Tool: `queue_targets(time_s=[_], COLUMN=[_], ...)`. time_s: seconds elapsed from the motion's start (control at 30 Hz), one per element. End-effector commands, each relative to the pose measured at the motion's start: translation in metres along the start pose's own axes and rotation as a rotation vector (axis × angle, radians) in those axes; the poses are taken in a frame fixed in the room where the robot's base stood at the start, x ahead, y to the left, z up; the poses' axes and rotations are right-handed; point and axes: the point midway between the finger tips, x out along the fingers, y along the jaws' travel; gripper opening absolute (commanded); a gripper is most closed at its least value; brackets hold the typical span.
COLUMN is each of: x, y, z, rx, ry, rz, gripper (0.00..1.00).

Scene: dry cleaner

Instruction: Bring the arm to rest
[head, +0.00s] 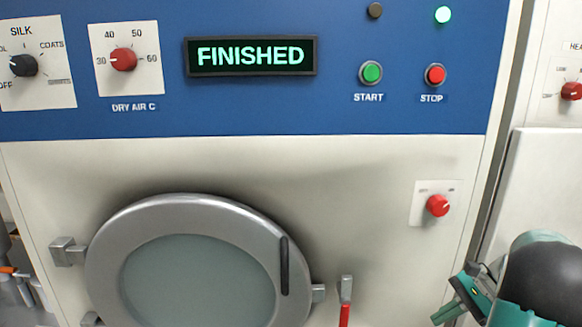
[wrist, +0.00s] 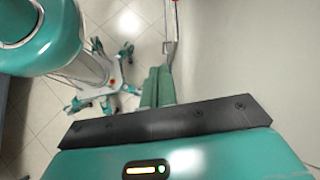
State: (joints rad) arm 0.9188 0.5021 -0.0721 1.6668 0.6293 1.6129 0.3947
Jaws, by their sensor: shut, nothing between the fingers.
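My gripper (head: 443,316) shows at the lower right of the head view, a teal and black hand on my folded arm. It is in front of the machine's right edge and touches nothing that I can see. In the wrist view its teal fingers (wrist: 157,87) lie together with nothing between them. Below them are the black bar and teal housing of the hand. Part of my own arm and legs shows at the left of the wrist view, over the tiled floor.
A dry-cleaning machine (head: 380,170) fills the head view. Its round door (head: 200,275) appears closed, and its display (head: 251,56) reads FINISHED. A red-handled lever (head: 345,310) is right of the door. Another machine (head: 545,180) stands at the right. Tiled floor (wrist: 40,130) shows below.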

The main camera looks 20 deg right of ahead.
Motion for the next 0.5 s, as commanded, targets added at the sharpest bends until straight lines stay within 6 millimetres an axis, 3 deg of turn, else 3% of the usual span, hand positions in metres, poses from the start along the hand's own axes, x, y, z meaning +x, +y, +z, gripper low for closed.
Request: queue_targets(time_s=[0.03, 0.2, 0.5], x=[0.006, 0.032, 0.076], y=[-0.006, -0.014, 0.003], z=[0.02, 0.085, 0.184], rx=[-0.05, -0.25, -0.651], ry=[0.035, 0.167, 0.389], rz=[0.028, 0.133, 0.29], gripper=[0.0, 0.0, 0.0])
